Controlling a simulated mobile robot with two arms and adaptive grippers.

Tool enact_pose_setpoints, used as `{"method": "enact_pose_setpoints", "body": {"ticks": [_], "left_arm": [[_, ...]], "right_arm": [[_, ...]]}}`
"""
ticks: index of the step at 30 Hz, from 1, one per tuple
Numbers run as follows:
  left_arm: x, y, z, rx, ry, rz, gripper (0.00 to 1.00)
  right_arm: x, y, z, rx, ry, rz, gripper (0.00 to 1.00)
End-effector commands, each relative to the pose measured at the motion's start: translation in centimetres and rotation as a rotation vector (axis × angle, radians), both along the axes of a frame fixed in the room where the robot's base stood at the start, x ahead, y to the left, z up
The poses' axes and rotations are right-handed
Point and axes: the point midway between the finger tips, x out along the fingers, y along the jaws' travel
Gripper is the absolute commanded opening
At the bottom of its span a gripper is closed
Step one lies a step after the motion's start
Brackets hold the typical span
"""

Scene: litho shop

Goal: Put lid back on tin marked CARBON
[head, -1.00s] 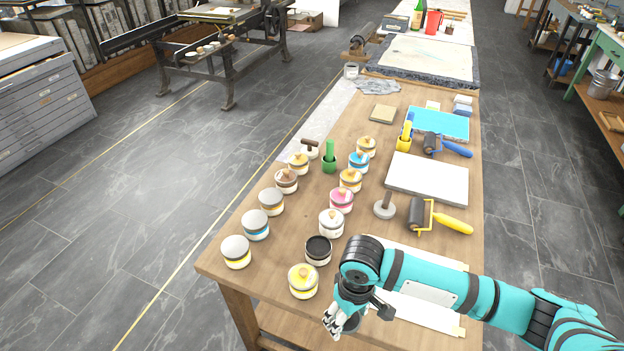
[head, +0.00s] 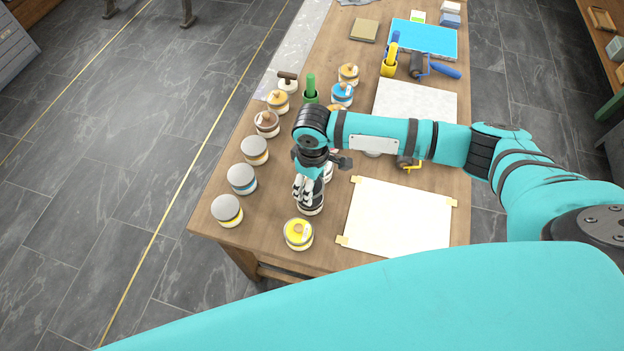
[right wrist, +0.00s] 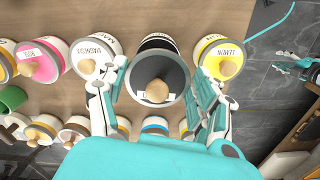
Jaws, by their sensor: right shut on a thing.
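The black-ink tin (head: 311,210) stands near the table's front end; its black and white side shows in the right wrist view (right wrist: 158,44). My right gripper (head: 309,196) is directly over it, pointing down. In the right wrist view its fingers (right wrist: 158,100) are shut on opposite sides of a round dark-grey lid (right wrist: 158,68) with a wooden knob. The lid's lettering is mostly hidden by the knob, so I cannot read CARBON. The lid lines up with the tin; I cannot tell whether it is seated. What looks like my left gripper (right wrist: 292,66) shows small at the right edge.
The yellow LEMON tin (head: 299,233) stands close in front. A row of grey-topped tins (head: 241,179) runs along the left. A taped white sheet (head: 398,218) lies clear to the right.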

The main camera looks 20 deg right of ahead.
Motion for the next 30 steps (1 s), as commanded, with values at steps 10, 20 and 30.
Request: {"method": "enact_pose_setpoints", "body": {"ticks": [10, 20, 30], "left_arm": [[1.0, -0.1, -3.5, -0.003, -0.016, 0.003, 0.40], [1.1, -0.5, -3.9, -0.006, -0.018, 0.003, 0.40], [1.0, -0.5, -3.9, -0.007, -0.016, 0.003, 0.40]], "right_arm": [[0.0, -0.1, -3.1, -0.001, -0.001, -0.001, 0.45], [0.0, 0.0, -4.7, -0.001, -0.001, -0.002, 0.45], [0.0, 0.0, -4.8, 0.000, 0.000, -0.002, 0.45]]}}
